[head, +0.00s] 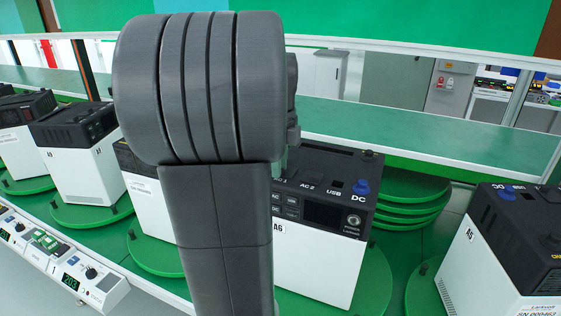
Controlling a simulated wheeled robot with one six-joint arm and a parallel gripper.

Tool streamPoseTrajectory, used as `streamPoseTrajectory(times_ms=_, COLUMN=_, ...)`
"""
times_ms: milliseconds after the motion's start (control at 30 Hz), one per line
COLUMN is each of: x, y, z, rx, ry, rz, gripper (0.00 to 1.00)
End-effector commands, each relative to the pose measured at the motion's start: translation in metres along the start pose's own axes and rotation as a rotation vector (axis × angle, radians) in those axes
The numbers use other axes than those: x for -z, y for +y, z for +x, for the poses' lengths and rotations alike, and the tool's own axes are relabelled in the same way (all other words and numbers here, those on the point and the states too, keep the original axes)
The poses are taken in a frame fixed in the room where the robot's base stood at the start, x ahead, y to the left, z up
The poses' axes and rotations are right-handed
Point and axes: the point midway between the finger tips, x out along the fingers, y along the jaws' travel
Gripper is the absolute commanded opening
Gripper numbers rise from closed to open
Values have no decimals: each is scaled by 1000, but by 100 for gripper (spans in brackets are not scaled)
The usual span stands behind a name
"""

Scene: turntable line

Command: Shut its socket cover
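The unit marked A6 (325,262), a white box with a black top, stands on a green turntable in the middle of the head view. Its top carries labels AC 1, AC 2, USB and DC. A blue piece (362,187) sits by the DC label, and a dark square lies by the USB label. My arm hides the left part of this unit. I cannot tell which socket cover is meant or whether one stands open. My gripper is mostly hidden behind my arm; only a small grey part (292,130) shows at the arm's right edge, above the unit's top.
Another unit, A5 (500,250), stands at the right with its own blue piece by its DC label. More units (85,165) stand on green turntables at the left. Power supplies (75,268) with displays lie at the lower left. A green shelf (430,135) runs behind.

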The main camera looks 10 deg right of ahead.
Motion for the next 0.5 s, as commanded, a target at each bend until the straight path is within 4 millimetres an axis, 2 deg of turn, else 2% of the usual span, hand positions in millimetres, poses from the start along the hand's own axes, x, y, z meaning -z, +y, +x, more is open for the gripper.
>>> streamPoseTrajectory(times_ms=333, x=0, y=-1, z=-2, rx=3, ry=0, rz=0, gripper=29)
streamPoseTrajectory(times_ms=500, x=0, y=-2, z=-21, rx=7, ry=-2, rz=0, gripper=29)
